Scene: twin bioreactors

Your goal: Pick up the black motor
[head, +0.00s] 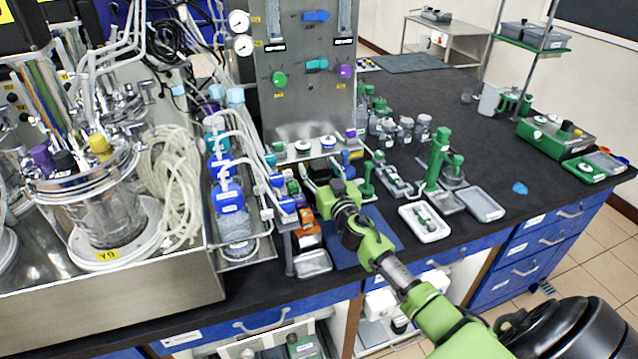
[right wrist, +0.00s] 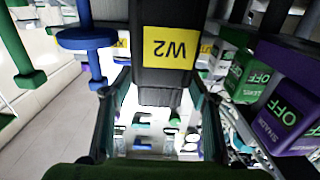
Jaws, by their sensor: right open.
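The black motor (right wrist: 160,20) appears to be the dark block with a yellow W2 label, upside down in the right wrist view. My right gripper (right wrist: 160,88) is open, with one finger on each side of the block's lower part in that view. I cannot tell whether the fingers touch it. In the head view my right gripper (head: 327,190) reaches in among the small items at the foot of the grey panel. The motor there is mostly hidden or too small to make out. My left gripper is not in view.
Blue (right wrist: 88,40) and green posts stand left of the gripper in the wrist view; green and purple OFF blocks (right wrist: 285,110) stand close on the right. In the head view, a white tray (head: 424,222) lies right of my arm.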

